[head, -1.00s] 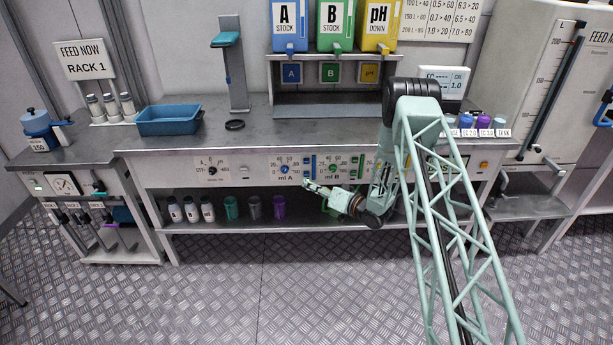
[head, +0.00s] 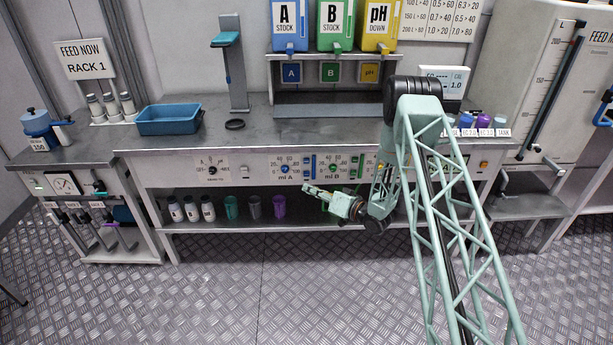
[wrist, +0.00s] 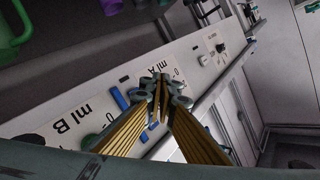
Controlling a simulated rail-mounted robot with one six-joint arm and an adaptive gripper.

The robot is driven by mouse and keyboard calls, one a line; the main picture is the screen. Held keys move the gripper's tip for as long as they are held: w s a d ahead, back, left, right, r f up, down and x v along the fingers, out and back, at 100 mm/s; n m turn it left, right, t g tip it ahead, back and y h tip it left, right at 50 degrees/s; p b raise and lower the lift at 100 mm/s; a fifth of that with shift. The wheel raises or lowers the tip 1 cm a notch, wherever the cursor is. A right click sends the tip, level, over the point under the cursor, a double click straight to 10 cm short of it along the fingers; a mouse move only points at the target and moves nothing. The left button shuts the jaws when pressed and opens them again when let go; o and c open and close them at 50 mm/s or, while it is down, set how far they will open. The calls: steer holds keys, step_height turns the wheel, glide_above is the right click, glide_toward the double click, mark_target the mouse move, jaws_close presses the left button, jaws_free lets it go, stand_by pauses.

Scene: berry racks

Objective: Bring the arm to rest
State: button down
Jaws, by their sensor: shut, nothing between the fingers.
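My gripper (head: 310,188) is in front of the bench, just below the dial panel (head: 262,170), with its fingers pointing left. In the wrist view its fingertips (wrist: 162,88) meet, and nothing is between them. The arm is folded, with its lattice link rising from the lower right to the dark elbow and its forearm hanging down to the wrist. The panel with the "ml A" and "ml B" dials lies behind the fingers in the wrist view; I cannot tell the exact gap.
The bench shelf holds white bottles (head: 192,210) and coloured cups (head: 254,207) behind and left of the gripper. A blue tray (head: 170,127) and a stand (head: 236,75) are on the bench top. Stock containers (head: 335,30) stand above. The floor (head: 200,290) in front is clear.

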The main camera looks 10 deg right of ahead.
steer(key=shift+r, duration=0.15)
